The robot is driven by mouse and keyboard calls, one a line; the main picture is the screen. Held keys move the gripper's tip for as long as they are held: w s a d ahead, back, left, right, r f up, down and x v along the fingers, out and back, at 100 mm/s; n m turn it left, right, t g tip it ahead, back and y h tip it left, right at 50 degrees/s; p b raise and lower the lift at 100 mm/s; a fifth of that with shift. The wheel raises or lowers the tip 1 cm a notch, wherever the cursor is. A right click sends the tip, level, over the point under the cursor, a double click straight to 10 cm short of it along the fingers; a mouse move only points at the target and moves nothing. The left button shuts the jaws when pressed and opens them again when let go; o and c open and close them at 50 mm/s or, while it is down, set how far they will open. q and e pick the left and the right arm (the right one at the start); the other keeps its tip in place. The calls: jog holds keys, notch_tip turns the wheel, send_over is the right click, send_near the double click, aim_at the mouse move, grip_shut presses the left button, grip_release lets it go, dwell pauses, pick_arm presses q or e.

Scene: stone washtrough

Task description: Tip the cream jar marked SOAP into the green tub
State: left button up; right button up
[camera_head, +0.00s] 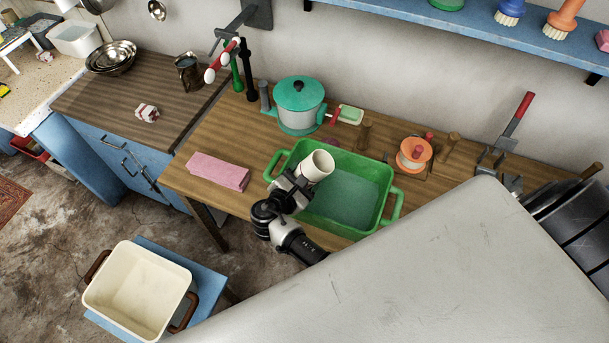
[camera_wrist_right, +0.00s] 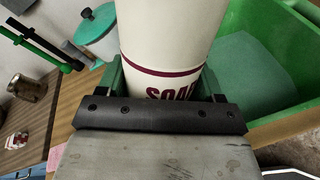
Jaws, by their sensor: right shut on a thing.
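The cream jar (camera_head: 318,166) is in my right gripper (camera_head: 296,188), over the left part of the green tub. It leans to the right in the head view, with its rim at the upper end; its contents cannot be made out. The right wrist view shows the jar (camera_wrist_right: 165,40) close up, with a dark red band and part of the word SOAP above the gripper (camera_wrist_right: 160,112). The green tub (camera_head: 388,195) stands on the wooden table and has a flat, duller green surface inside. It also shows in the right wrist view (camera_wrist_right: 290,118). My left gripper is not in view.
A cream basin (camera_head: 138,290) sits lower left on a blue stand.

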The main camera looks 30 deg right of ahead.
dwell(0.3)
jog(key=shift+w+a+m+y, duration=0.15)
jog(key=shift+m+y, duration=0.25)
jog(key=shift+m, duration=0.3)
jog(key=shift+f+m+y, duration=0.1)
jog(key=shift+m+y, duration=0.6)
jog(key=shift+f+m+t+y, duration=0.2)
jog(key=shift+m+t+y, duration=0.2)
jog(key=shift+m, duration=0.2)
jog(key=shift+f, duration=0.1)
dwell(0.4)
